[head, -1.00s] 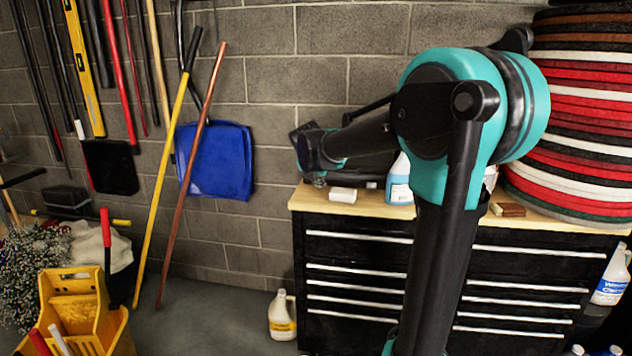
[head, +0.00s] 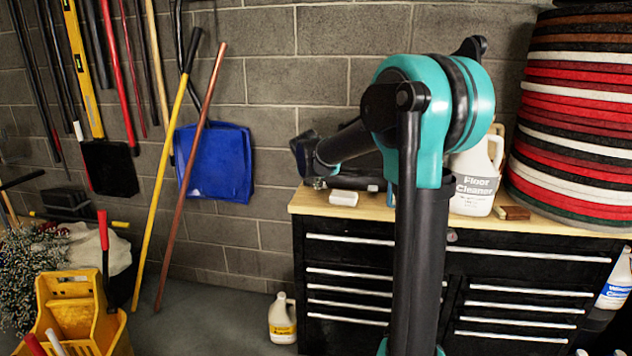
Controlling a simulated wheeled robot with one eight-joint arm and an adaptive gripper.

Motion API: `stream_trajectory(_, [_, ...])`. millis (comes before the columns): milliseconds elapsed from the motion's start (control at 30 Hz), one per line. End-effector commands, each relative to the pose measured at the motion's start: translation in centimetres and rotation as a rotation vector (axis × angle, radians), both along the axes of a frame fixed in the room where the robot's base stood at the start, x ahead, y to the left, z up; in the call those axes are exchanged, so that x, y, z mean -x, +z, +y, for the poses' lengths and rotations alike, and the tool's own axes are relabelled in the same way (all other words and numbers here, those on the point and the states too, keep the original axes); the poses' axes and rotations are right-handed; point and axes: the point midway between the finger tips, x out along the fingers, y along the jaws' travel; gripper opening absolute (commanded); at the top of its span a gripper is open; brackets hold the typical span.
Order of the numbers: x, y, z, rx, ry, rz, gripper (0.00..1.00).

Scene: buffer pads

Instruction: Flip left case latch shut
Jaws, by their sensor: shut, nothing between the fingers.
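A dark, low shape (head: 370,184) lies on the wooden bench top behind my forearm. It may be the case, but my arm covers most of it. I cannot make out the left latch or whether it is up or down. My gripper (head: 318,183) is at the far end of my arm, low over the left end of the bench top, left of the dark shape. It is small in view and looks shut with nothing in it. I cannot tell whether it touches anything.
A white block (head: 343,198) lies on the bench top (head: 300,204) near its front edge. A Floor Cleaner jug (head: 476,178), a brown block (head: 512,213) and a tall stack of round pads (head: 575,130) stand right of my arm. A blue dustpan (head: 218,165) hangs left.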

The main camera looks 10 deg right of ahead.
Motion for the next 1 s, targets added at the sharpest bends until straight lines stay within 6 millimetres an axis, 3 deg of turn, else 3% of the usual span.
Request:
stream_trajectory(133, [-1.6, -1.8, -0.6, -0.001, -0.002, 0.000, 0.00])
stream_trajectory(367, [-2.8, -3.2, -1.0, 0.001, -0.001, 0.000, 0.00])
stream_trajectory(800, [-3.0, -3.4, -0.9, 0.000, -0.001, 0.002, 0.00])
stream_trajectory(1000, [-3.0, -3.1, 0.4, -0.011, 0.000, 0.034, 0.00])
